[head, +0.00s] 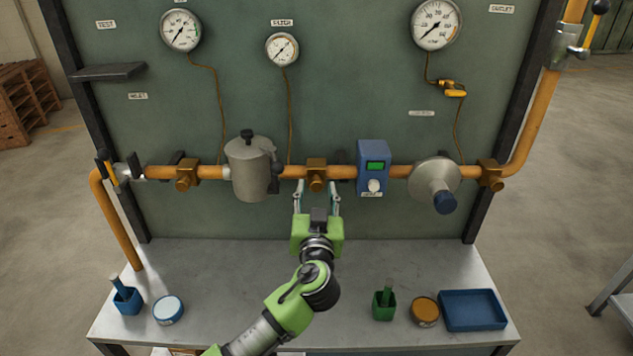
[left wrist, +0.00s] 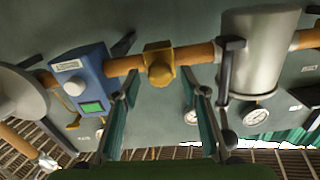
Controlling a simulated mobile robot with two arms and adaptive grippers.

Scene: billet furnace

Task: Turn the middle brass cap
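The middle brass cap (head: 316,182) sits on a brass fitting in the orange pipe, between the grey cylindrical filter housing and the blue box. It also shows in the left wrist view (left wrist: 159,74), between my fingers. My left gripper (head: 317,188) is open, its fingers pointing at the panel, one on each side of the cap. I see gaps between the cap and both fingers, with no clear contact. Two similar brass caps are on the pipe, a left one (head: 186,181) and a right one (head: 491,181). My right gripper is not in view.
The grey filter housing (head: 251,170) and the blue box with a green display (head: 372,166) flank the middle cap closely. On the bench (head: 230,265) below are a blue tray (head: 473,310), a green holder (head: 384,304) and round tins. The bench middle is otherwise clear.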

